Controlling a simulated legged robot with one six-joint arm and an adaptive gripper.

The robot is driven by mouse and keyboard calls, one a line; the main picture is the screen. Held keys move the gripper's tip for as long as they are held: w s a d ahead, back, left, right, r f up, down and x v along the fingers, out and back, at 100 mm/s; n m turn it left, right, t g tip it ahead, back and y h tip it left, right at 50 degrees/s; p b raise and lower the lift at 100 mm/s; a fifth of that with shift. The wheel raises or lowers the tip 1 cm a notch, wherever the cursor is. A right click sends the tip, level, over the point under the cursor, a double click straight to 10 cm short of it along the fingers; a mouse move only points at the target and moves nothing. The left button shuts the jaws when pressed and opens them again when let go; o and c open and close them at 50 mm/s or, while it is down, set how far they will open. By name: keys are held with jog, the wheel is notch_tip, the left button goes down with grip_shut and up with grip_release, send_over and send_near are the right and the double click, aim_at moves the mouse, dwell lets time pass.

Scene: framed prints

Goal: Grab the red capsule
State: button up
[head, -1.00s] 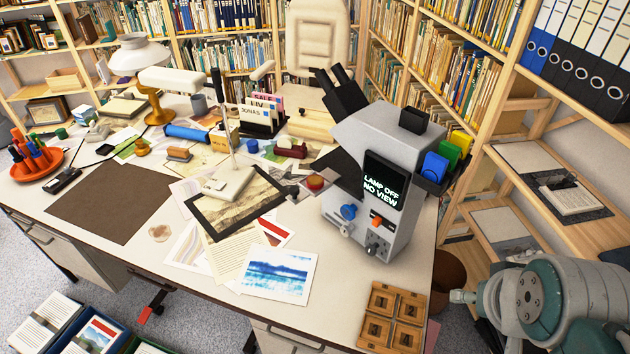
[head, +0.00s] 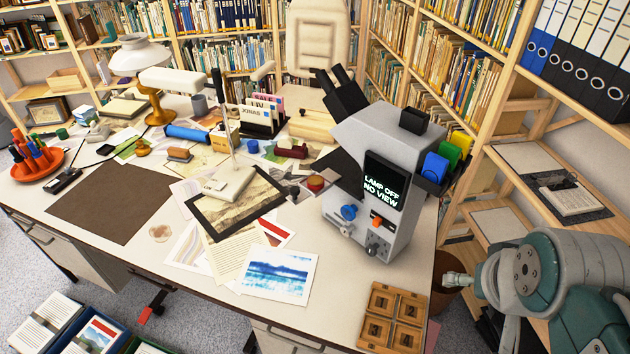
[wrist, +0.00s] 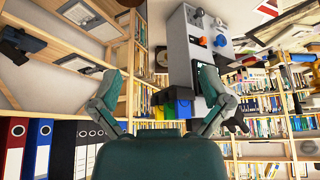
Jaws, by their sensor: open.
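A small round red piece (head: 316,183) lies on the desk (head: 130,262), left of the microscope; it may be the red capsule, but its shape is too small to be sure. A darker red object (head: 291,148) lies behind it. In the wrist view, which is turned upside down, my gripper (wrist: 160,85) is open, with its two fingers wide apart and nothing between them. It is away from the desk objects.
The grey microscope (head: 380,180), reading "LAMP OFF NO VIEW", stands at the desk's right side. A wooden tray (head: 392,316) is at the front right corner. Shelves (head: 470,75) close in the right side.

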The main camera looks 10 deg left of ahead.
jog(key=w+a+r, duration=0.4)
jog(key=w+a, duration=0.1)
jog(key=w, duration=0.6)
jog(key=g, duration=0.2)
send_over(315, 178)
jog(key=s, duration=0.2)
jog(key=f, duration=1.2)
jog(key=shift+d+f, duration=0.2)
jog(key=shift+f, duration=0.1)
jog(key=shift+a+x, duration=0.2)
jog(key=shift+x, duration=3)
jog(key=c, duration=1.1)
